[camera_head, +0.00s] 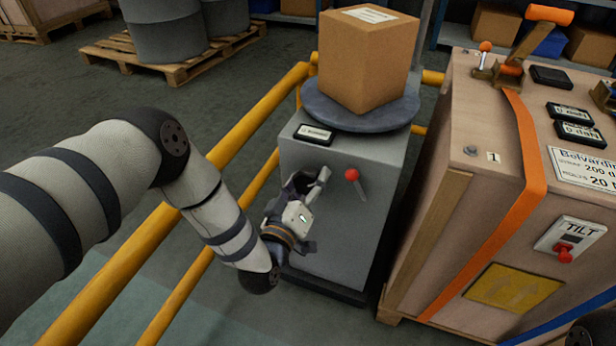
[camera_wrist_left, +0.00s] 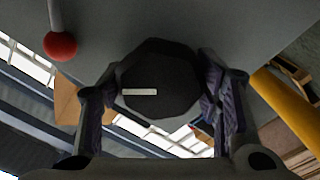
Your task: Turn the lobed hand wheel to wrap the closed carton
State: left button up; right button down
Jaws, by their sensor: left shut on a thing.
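The closed brown carton (camera_head: 366,60) sits on a round dark turntable (camera_head: 345,117) on top of a grey cabinet (camera_head: 345,225). The lobed hand wheel (camera_wrist_left: 160,85) is dark with a pale bar mark and shows in the left wrist view, on the cabinet's front. My left gripper (camera_head: 308,187) is at the cabinet front, left of the red-ball lever (camera_head: 352,175). Its fingers (camera_wrist_left: 162,95) are on either side of the wheel and shut on it. In the head view the gripper mostly hides the wheel.
The red-ball lever also shows close by in the left wrist view (camera_wrist_left: 61,45). Yellow rails (camera_head: 225,145) run left of the cabinet, below my left arm. A large strapped crate (camera_head: 455,190) with a TILT label stands close on the right.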

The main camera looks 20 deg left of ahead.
pick_arm(q)
jog(key=shift+m+p, duration=0.6)
jog(key=shift+m, duration=0.9)
jog(key=o, duration=1.2)
jog(key=s, duration=1.2)
jog(key=shift+a, duration=0.25)
jog(key=shift+c, duration=0.2)
